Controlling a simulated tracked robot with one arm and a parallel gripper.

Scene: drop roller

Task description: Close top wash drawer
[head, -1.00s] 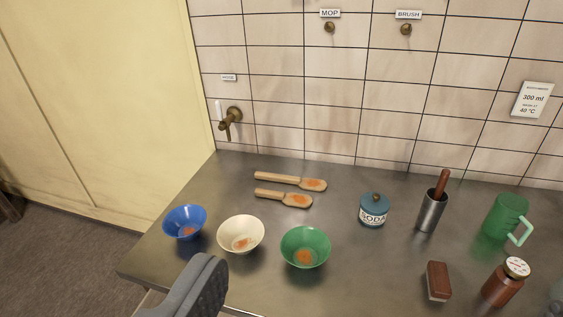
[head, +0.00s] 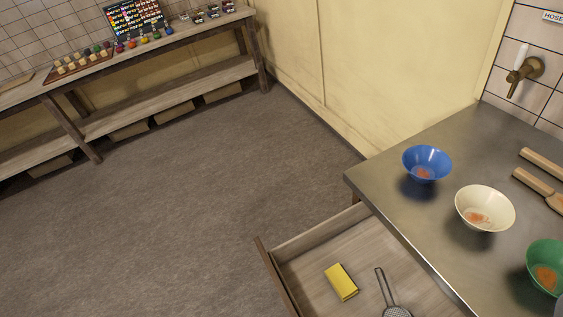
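The wash drawer (head: 345,247) is pulled out from under the left end of the metal counter (head: 405,215). Its wooden front panel (head: 276,277) faces left, over the floor. Inside lie a yellow sponge or cloth (head: 341,282) and a small strainer with a dark handle (head: 394,307), cut off by the lower edge. The near part of the drawer is out of frame, so I cannot see whether another drawer lies below. My gripper is not in view now.
On the counter stand a blue bowl (head: 427,163), a cream bowl (head: 485,207) and a green bowl (head: 547,266), with wooden scoops (head: 540,185) at right. The floor (head: 210,185) left of the drawer is clear. A wooden bench (head: 160,55) stands along the far wall.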

